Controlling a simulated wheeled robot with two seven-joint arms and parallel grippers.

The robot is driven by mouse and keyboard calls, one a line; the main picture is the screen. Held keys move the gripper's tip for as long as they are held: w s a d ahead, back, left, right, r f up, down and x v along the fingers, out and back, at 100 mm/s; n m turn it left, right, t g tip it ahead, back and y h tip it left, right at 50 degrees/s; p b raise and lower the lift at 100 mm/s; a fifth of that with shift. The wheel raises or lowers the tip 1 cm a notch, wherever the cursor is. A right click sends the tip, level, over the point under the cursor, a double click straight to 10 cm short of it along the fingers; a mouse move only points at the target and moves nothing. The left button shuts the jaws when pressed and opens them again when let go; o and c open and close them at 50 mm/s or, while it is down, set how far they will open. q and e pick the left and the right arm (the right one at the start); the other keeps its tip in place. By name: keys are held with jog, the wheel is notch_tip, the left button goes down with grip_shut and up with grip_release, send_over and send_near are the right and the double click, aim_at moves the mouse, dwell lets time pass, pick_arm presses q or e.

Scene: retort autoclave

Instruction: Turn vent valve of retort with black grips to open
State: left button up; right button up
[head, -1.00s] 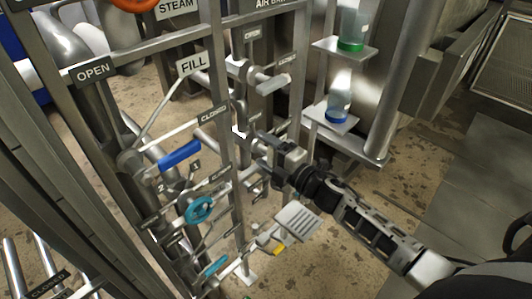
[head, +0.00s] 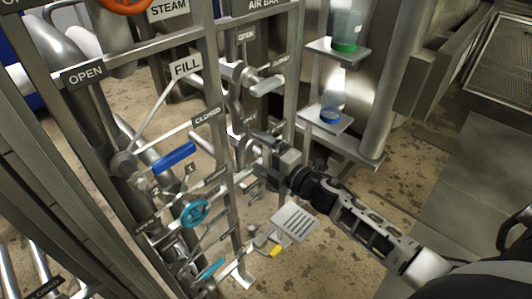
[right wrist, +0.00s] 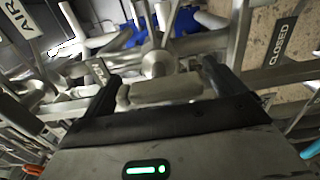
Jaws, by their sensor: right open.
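My right gripper (head: 257,154) is open in front of the pipe rack, its two fingers spread towards the pipework. In the right wrist view a grey, rounded lever handle (right wrist: 165,90) lies crosswise between the open fingers. Whether they touch it cannot be told. No plate reading VENT is legible and no black grips are clear. Another grey lever (head: 268,87) sits above the gripper, near a CLOSED plate. My left gripper is not in view.
The rack has a blue lever (head: 174,157), a turquoise handwheel (head: 194,213), an orange handwheel at the top (head: 125,4) and a FILL plate (head: 186,67). Shelves with bottles (head: 335,108) stand close above the gripper. The floor at right is clear.

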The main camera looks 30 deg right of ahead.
jog(key=v, duration=1.6)
pick_arm(q)
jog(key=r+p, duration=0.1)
jog(key=p, duration=0.2)
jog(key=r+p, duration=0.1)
jog(key=p, duration=0.3)
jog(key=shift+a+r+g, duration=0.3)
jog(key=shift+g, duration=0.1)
pick_arm(e)
jog(key=s+a+f+m+g+h, duration=0.1)
jog(key=s+a+m+g, duration=0.2)
jog(key=a+m, duration=0.5)
jog(key=s+a+f+m+g+h, duration=0.1)
jog(key=s+a+m+g, duration=0.2)
jog(key=a+m, duration=0.5)
jog(key=s+m, duration=0.1)
jog(key=m, duration=0.3)
